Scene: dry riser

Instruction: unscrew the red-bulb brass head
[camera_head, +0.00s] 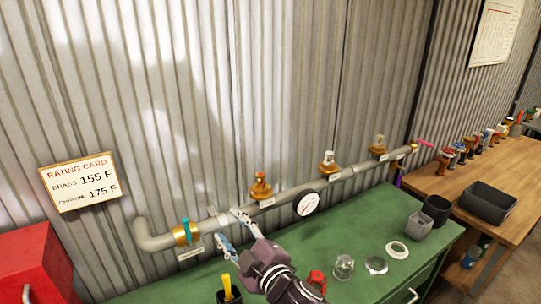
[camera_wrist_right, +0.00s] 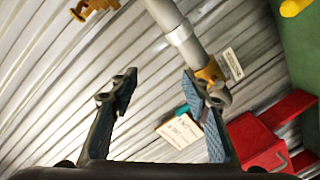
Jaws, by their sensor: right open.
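A grey pipe (camera_head: 350,172) runs along the corrugated wall and carries several sprinkler heads. The nearest brass head (camera_head: 260,188) stands upright on the pipe and looks orange-red; its bulb is too small to make out clearly. Part of a brass head (camera_wrist_right: 92,8) shows at the top left of the right wrist view. Two more heads, one with a pale top (camera_head: 327,164) and one brass (camera_head: 379,147), stand farther right. My right gripper (camera_head: 232,230) is open and empty, in front of the pipe and left of the nearest brass head. My left gripper is out of view.
A gauge (camera_head: 306,203) hangs on the pipe, and a teal-handled brass valve (camera_head: 184,234) sits at its left end. The green bench (camera_head: 350,283) holds cups, rings and a yellow-handled tool (camera_head: 227,284). A red box (camera_head: 38,262) stands left; a rating card (camera_head: 80,185) is on the wall.

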